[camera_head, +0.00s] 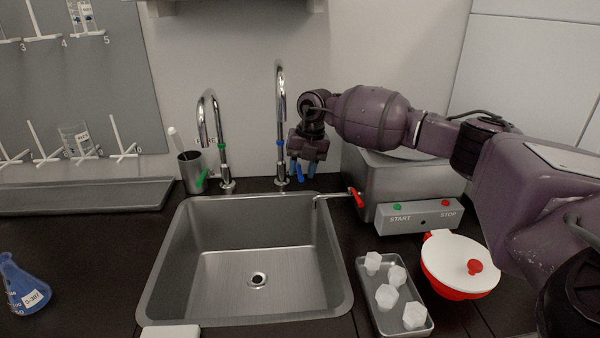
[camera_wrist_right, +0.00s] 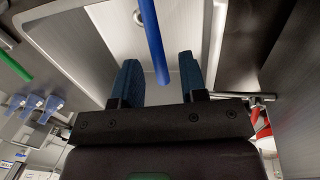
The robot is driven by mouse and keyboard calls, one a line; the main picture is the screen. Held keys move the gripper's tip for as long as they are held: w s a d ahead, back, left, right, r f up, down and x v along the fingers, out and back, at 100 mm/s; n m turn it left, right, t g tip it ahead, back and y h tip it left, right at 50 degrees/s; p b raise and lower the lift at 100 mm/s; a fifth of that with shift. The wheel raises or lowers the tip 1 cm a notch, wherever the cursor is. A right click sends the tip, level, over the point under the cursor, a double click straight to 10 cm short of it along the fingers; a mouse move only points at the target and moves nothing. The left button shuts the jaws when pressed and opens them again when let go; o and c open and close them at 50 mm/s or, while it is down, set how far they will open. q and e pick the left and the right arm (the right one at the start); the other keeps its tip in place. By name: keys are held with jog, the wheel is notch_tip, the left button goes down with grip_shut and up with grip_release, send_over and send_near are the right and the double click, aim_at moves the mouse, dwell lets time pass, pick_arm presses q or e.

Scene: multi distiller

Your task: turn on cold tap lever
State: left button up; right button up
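The cold tap (camera_head: 281,110) is a tall chrome gooseneck with a blue ring, standing behind the sink. Its blue lever (camera_wrist_right: 152,38) shows in the right wrist view as a blue rod; in the head view I cannot make it out apart from my fingers. My right gripper (camera_head: 303,170) is beside the cold tap, on its right, fingers pointing down. In the wrist view the right gripper (camera_wrist_right: 158,82) is open, with its blue-padded fingers apart and the lever's end lined up between them. I see no clear contact. My left gripper is not in view.
Another tap (camera_head: 208,120) with a green lever (camera_head: 202,178) stands to the left, beside a grey cup (camera_head: 190,170). The empty sink (camera_head: 170,270) lies in front. A metal device (camera_head: 425,216) with START and STOP buttons stands at right, its red-handled spout (camera_head: 357,197) near the sink.

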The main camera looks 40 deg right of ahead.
jog(key=shift+a+f, duration=0.1)
jog(key=shift+f, duration=0.35)
grip_shut()
